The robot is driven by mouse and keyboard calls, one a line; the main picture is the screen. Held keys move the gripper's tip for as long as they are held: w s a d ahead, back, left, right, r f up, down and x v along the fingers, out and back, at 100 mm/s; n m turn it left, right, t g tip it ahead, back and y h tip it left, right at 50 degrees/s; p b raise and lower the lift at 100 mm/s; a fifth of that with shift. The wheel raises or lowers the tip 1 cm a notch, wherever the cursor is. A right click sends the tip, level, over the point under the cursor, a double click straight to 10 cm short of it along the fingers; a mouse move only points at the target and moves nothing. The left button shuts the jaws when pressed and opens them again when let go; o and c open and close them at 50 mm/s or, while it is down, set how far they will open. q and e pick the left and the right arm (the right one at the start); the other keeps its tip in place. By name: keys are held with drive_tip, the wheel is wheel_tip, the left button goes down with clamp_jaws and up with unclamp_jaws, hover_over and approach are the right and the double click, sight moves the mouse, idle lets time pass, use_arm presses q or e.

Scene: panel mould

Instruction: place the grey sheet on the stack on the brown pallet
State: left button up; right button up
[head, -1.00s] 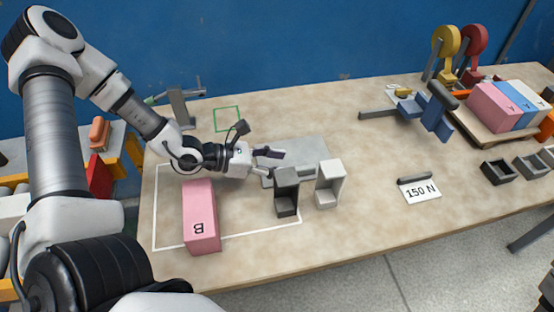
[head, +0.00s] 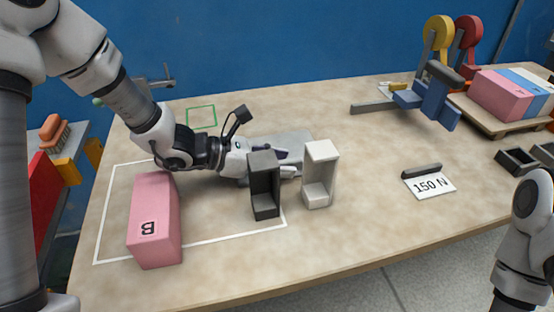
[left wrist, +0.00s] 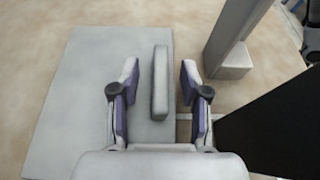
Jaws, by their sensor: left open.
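The grey sheet (head: 300,138) lies flat on the table, partly hidden behind my left arm and two bracket-shaped blocks. The left wrist view shows the sheet (left wrist: 75,95) with a raised grey bar (left wrist: 160,85) along its right side. My left gripper (head: 287,163) is open low over the sheet. In the left wrist view its fingers (left wrist: 159,72) stand on either side of the bar, with gaps to both. The brown pallet (head: 489,127) is at the back right, bearing a stack of pink, blue and white blocks (head: 503,92). My right gripper is out of view.
A black bracket block (head: 264,200) and a white one (head: 318,190) stand close to my left gripper. A pink block marked B (head: 153,225) lies left. A blue clamp-like tool (head: 430,100) stands before the pallet. A 150 N card (head: 430,186) lies right; the table's middle is clear.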

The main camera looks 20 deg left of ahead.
use_arm(q)
drive_tip(key=shift+w+d+f, duration=0.15)
drive_tip(key=shift+w+d, duration=0.15)
drive_tip(key=shift+d, duration=0.2)
drive_tip(key=shift+s+a, duration=0.1)
drive_tip(key=shift+c, duration=1.3)
clamp_jaws()
